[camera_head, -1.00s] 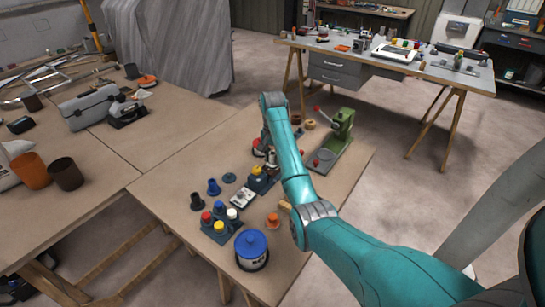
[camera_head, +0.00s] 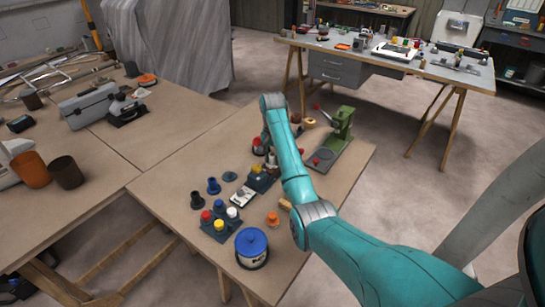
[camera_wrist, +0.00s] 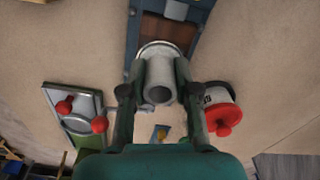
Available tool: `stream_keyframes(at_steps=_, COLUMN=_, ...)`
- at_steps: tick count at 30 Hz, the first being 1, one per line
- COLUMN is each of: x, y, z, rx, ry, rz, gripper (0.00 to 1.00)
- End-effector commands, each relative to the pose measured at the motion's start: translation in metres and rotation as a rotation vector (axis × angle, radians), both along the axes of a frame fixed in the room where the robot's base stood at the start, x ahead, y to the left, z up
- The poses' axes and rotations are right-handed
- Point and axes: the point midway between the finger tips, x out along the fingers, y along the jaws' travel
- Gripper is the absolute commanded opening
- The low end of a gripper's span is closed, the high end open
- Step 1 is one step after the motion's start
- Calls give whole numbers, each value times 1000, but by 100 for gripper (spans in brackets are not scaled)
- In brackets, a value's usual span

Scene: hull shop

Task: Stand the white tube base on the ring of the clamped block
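In the wrist view, my gripper (camera_wrist: 160,92) has its two fingers on either side of a pale hollow tube (camera_wrist: 160,82), seen end-on, and appears closed on it. A pale round rim (camera_wrist: 163,47) shows just behind the tube; I cannot tell whether it is the tube's flange or the block's ring, or whether they touch. Beyond it lies a dark blue fixture with a brown inside (camera_wrist: 165,30). In the head view, my gripper (camera_head: 270,160) is mostly hidden by my arm, above the dark blue clamp (camera_head: 262,181) on the bench.
A white pot with a red lid (camera_wrist: 222,112) stands close right of the gripper in the wrist view. A green press (camera_head: 341,125) stands to the right in the head view. A rack of coloured caps (camera_head: 220,233) and a blue-lidded pot (camera_head: 251,247) stand nearer.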

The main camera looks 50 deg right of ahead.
Motion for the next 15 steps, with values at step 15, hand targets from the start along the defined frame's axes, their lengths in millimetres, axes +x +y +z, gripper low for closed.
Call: stream_keyframes(at_steps=15, x=3, y=-1, z=9, rx=-1, ry=0, rz=1, gripper=41)
